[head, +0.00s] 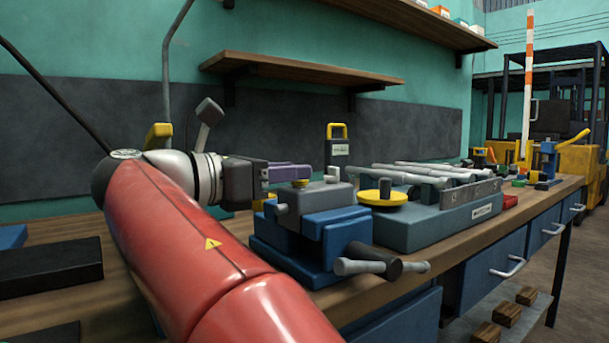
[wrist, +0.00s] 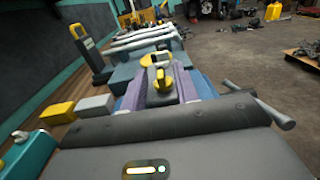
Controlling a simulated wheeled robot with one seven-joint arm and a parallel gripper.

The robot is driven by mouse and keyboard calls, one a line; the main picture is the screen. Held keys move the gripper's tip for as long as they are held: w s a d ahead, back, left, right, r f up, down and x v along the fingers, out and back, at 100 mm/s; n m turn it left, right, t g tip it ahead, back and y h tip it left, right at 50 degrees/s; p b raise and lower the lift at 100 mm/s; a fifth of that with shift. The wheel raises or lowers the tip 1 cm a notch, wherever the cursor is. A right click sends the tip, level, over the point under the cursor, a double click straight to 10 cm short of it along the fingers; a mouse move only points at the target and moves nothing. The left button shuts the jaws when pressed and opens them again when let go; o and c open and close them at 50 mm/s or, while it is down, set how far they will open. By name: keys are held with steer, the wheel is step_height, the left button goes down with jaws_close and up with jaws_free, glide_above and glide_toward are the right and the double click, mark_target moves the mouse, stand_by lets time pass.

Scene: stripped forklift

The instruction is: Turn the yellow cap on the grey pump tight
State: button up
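The grey pump (head: 320,196) sits clamped in the blue vise (head: 312,240) at the bench's front edge. The small yellow cap (head: 300,184) is on top of the pump, just below my fingers in the head view. In the wrist view the yellow cap (wrist: 161,92) stands between the two purple fingers, with grey pump body around it. My gripper (head: 291,173) is open, its fingers level and pointing along the bench. The fingertips in the wrist view (wrist: 160,75) lie on either side of the cap, with gaps. Whether the fingers are at cap height is hard to tell.
A yellow disc (head: 382,197) lies on a blue-grey block (head: 425,222) beyond the vise, near several grey rods (head: 425,170). A yellow-handled black block (head: 337,145) stands behind. The vise handle (head: 382,266) sticks out in front. A wall shelf (head: 290,65) hangs above.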

steer(key=shift+x, duration=1.55)
jaws_close()
steer(key=shift+r, duration=0.1)
steer(key=p, duration=0.2)
steer(key=shift+r+m+g+h+p, duration=0.25)
steer(key=shift+m+g+h+p, duration=0.05)
steer(key=shift+g, duration=0.1)
steer(key=shift+m+g+h+p, duration=0.35)
steer(key=shift+g+p, duration=0.25)
steer(key=shift+p, duration=0.5)
steer(key=shift+f+m+g, duration=0.25)
steer(key=shift+g, duration=0.05)
steer(key=shift+s+f, duration=0.1)
